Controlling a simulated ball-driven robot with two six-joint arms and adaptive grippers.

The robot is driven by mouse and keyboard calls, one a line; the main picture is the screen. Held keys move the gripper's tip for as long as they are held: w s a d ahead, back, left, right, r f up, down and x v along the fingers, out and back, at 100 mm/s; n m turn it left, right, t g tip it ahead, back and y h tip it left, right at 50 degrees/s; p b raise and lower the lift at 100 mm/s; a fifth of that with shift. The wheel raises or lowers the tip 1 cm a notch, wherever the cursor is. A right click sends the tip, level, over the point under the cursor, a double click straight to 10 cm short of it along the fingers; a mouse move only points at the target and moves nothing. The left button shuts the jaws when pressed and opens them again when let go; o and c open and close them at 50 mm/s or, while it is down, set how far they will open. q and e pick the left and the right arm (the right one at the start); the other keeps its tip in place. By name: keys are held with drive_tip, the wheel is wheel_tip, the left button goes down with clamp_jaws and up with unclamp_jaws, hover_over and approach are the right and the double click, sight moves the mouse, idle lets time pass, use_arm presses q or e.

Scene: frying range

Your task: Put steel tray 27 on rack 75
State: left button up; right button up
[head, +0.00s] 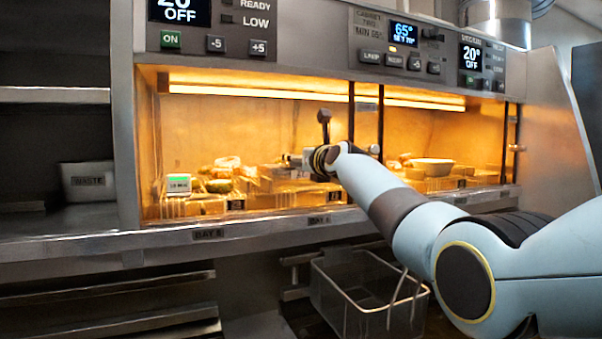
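My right arm reaches in from the right, and its gripper (308,160) is inside the lit warming cabinet (225,130), over the food trays near the middle. The gripper is small and partly hidden by its own wrist, so I cannot tell whether it is open, shut or holding something. Several trays (190,207) with food stand in the cabinet, but their numbers are too small to read. I cannot tell which is steel tray 27. No label reading rack 75 is legible. My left gripper is not in view.
A wire fry basket (345,300) hangs below the cabinet's front ledge (270,230). A grey bin marked WASTE (88,182) stands on the left shelf. Dark upright posts (380,120) divide the cabinet opening. A control panel (300,45) runs above it.

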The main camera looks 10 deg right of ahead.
drive_tip(key=shift+f, duration=0.6)
drive_tip(key=shift+d+r, duration=0.15)
drive_tip(key=shift+d, duration=0.05)
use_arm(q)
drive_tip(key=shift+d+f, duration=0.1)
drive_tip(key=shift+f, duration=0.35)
use_arm(e)
drive_tip(key=shift+a, duration=0.1)
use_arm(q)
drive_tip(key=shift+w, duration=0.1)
use_arm(e)
drive_tip(key=o, duration=1.5)
